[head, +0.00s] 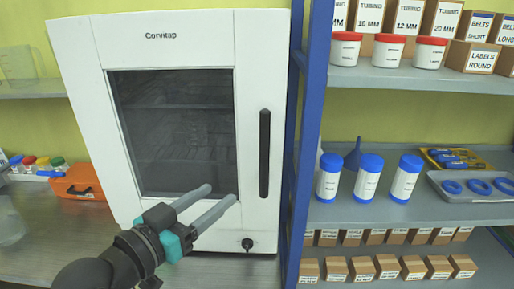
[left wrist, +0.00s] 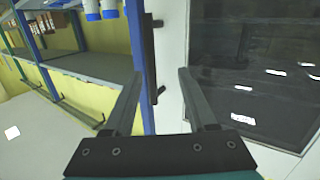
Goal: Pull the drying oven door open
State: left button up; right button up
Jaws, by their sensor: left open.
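The drying oven (head: 165,30) is a white cabinet with a dark window in its door (head: 247,70). The door looks closed. A black vertical handle (head: 264,153) is on the door's right side; it also shows in the left wrist view (left wrist: 150,60), beyond my fingers and left of their middle. My left gripper (head: 222,195) is open and empty in front of the lower door, left of and below the handle, apart from it. Its two fingers (left wrist: 157,85) also show in the left wrist view. My right gripper is not in view.
A blue shelf post (head: 312,130) stands close to the right of the oven. Shelves beyond it hold red-lidded jars (head: 388,50), blue-capped bottles (head: 367,178), a grey tray (head: 470,195) and small boxes.

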aim_at(261, 148)
pick_arm(q)
notch_tip(261, 148, up, 5)
jog(key=s+m+h, duration=0.1)
jog(key=p+x, duration=0.1)
jog(key=x, duration=0.4)
jog(key=p+x, duration=0.1)
jog(key=x, duration=0.4)
jog(key=p+x, duration=0.1)
jog(key=x, duration=0.4)
jog(key=shift+s+d+r, duration=0.15)
jog(key=shift+s+d, duration=0.05)
jog(key=shift+d, duration=0.2)
grip_shut()
dwell(0.7)
